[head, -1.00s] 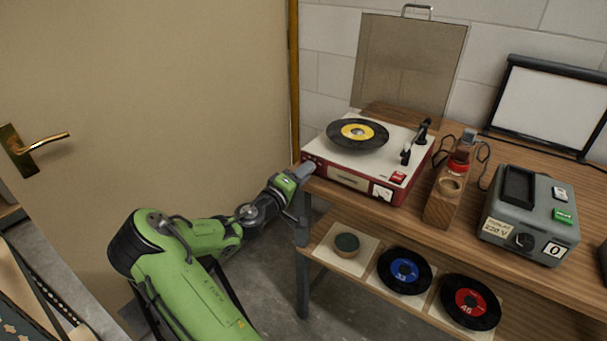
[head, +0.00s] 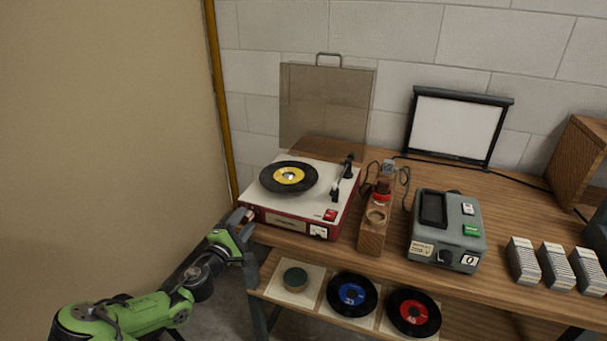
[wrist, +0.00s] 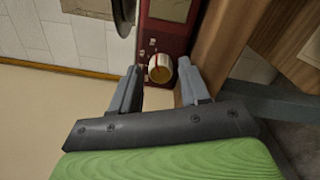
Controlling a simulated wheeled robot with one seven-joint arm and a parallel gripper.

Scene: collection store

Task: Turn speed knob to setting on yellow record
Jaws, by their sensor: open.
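The red and cream record player (head: 285,222) stands on the wooden bench with its clear lid raised. A black record with a yellow label (head: 289,176) lies on its platter; the label's number is too small to read. My gripper (head: 241,219) is at the player's front left corner. In the wrist view, a round knob (wrist: 160,74) with a brass-coloured face stands out from the player's red front (wrist: 165,42). My open gripper (wrist: 159,68) has one finger on each side of the knob, with visible gaps. The setting marks beside the knob are too small to read.
A wooden block (head: 373,235) with a red-topped item stands right of the player, then a grey voltage box (head: 447,236). Blue-label (head: 352,294) and red-label (head: 413,312) records lie on the lower shelf. A beige panel (head: 110,130) rises at left.

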